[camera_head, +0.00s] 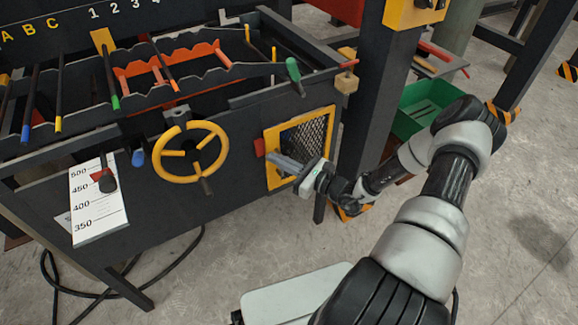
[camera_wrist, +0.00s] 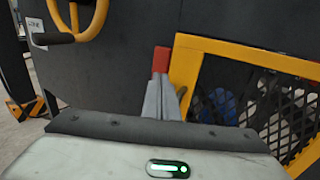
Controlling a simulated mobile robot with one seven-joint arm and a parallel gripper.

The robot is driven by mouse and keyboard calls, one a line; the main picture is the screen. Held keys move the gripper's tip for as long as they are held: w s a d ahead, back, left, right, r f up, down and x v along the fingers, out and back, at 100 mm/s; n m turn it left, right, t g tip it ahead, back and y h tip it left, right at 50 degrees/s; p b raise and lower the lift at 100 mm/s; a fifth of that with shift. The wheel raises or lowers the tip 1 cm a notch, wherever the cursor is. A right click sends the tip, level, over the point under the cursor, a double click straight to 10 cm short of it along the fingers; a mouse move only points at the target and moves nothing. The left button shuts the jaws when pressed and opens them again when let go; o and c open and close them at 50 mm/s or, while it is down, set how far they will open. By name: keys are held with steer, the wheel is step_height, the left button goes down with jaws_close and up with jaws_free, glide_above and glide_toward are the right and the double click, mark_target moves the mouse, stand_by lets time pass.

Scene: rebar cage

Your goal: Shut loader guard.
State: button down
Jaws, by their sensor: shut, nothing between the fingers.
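The loader guard looks to be the yellow-framed black mesh panel (camera_head: 270,176) on the right part of the dark machine front. It also shows in the wrist view (camera_wrist: 255,55), at the right. It appears close to flush with the front; I cannot tell whether a small gap remains. A red block (camera_head: 259,147) sits at its left edge, also in the wrist view (camera_wrist: 161,60). My gripper (camera_head: 272,157) is shut and empty, in front of the guard's left side. In the wrist view its fingers (camera_wrist: 162,82) point at the red block; contact is unclear.
A yellow handwheel (camera_head: 190,178) is left of the guard. A green-handled lever (camera_head: 293,70) and a wooden block (camera_head: 346,80) are above it. A dark post and a green bin (camera_head: 410,122) stand to the right. Open concrete floor lies in front.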

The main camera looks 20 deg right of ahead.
steer(key=shift+w+a, duration=0.2)
steer(key=shift+w, duration=0.3)
steer(key=shift+w+a, duration=0.2)
steer(key=shift+w, duration=0.3)
steer(key=shift+w+r, duration=0.1)
steer(key=shift+w, duration=0.05)
steer(key=shift+w+r, duration=0.1)
